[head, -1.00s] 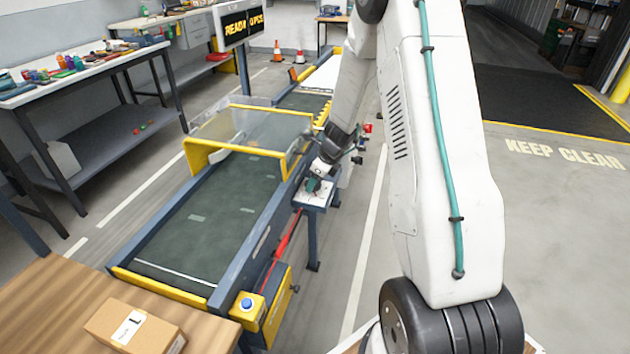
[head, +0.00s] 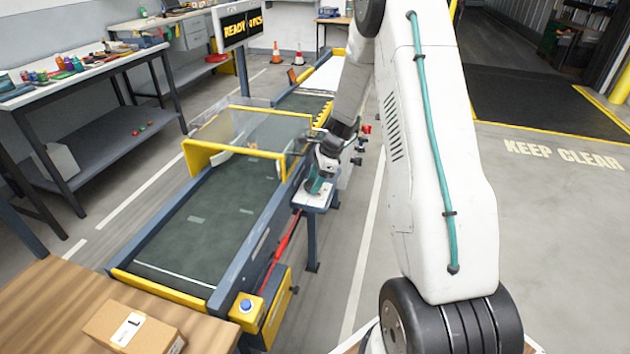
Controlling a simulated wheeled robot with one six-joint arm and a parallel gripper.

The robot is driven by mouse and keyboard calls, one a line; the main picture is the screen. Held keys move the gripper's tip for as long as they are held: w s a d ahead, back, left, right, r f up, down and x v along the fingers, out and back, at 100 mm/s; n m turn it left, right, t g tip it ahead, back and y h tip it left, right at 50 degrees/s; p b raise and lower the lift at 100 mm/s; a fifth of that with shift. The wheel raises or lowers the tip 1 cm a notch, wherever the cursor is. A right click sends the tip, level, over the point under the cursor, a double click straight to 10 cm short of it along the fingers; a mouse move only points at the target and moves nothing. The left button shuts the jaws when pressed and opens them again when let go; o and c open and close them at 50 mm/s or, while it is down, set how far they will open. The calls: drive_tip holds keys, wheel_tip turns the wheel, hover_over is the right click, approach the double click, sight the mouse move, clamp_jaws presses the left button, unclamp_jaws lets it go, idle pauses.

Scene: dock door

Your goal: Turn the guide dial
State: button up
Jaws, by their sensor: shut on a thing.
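The guide dial sits on a small light plate (head: 311,199) on a stand at the right side of the conveyor (head: 200,225). My gripper (head: 316,186) is down at this plate. Its jaws are shut on the dial, which they and the wrist mostly hide. The dial's turn angle is too small to read. A pale guide arm (head: 243,149) shows over the belt behind the clear cover.
A clear cover with a yellow frame (head: 235,150) spans the belt close left of my gripper. A yellow box with a blue button (head: 246,305) stands at the conveyor's near end. A cardboard box (head: 130,328) lies on the wooden table at front left. Floor to the right is clear.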

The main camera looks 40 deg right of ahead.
idle(0.4)
drive_tip(key=o, duration=0.9)
drive_tip(key=shift+o, duration=0.2)
drive_tip(key=v, duration=0.7)
drive_tip(key=shift+d+r, duration=0.15)
drive_tip(key=shift+r, duration=0.2)
drive_tip(key=shift+s, duration=0.1)
